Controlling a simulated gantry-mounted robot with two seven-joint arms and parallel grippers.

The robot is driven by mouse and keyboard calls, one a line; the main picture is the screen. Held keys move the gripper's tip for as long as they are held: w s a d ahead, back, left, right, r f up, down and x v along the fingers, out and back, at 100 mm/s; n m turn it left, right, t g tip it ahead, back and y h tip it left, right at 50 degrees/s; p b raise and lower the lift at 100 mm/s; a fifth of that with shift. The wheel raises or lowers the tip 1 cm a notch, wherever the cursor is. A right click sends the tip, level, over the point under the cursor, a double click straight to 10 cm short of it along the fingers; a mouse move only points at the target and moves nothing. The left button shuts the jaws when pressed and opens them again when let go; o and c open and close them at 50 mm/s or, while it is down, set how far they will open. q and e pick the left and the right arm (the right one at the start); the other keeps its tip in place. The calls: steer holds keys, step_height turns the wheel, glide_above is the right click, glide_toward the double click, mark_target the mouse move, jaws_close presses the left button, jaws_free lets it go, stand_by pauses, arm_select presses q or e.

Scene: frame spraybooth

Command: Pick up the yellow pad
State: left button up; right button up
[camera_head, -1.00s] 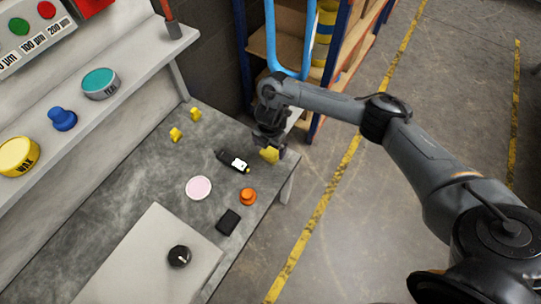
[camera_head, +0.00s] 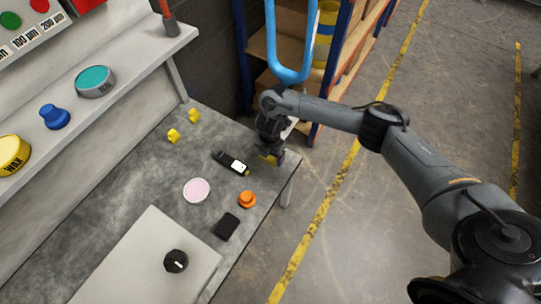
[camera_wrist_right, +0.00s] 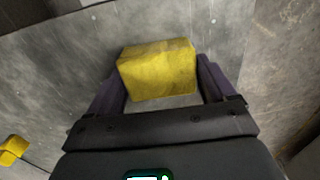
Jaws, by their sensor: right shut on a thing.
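The yellow pad (camera_head: 268,160) is at the far right corner of the grey bench in the head view, mostly covered by my right gripper (camera_head: 270,154). The right wrist view shows the pad (camera_wrist_right: 157,68) as a worn yellow block between the two dark fingers of the right gripper (camera_wrist_right: 163,82), which is shut on it. The pad's underside is hidden, so I cannot tell whether it touches the bench. My left gripper is not in view.
Left of the gripper lie a black device (camera_head: 232,163) and two small yellow pieces (camera_head: 173,136). An orange knob (camera_head: 246,200), pink disc (camera_head: 196,190) and black block (camera_head: 227,226) are nearer. A blue tube frame (camera_head: 291,75) and shelving stand behind.

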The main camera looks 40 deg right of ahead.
steer(key=shift+r, duration=0.1)
steer(key=shift+r+p, duration=0.35)
steer(key=shift+r, duration=0.1)
step_height(320, 180, up, 3)
steer(key=shift+r+p, duration=0.2)
steer(key=shift+p, duration=0.75)
steer(key=s+d+r+p, duration=0.4)
steer(key=s+d+r, duration=0.2)
steer(key=s, duration=0.3)
steer(key=shift+s+d+r+p, duration=0.25)
steer(key=shift+s+p, duration=0.1)
steer(key=shift+s, duration=0.05)
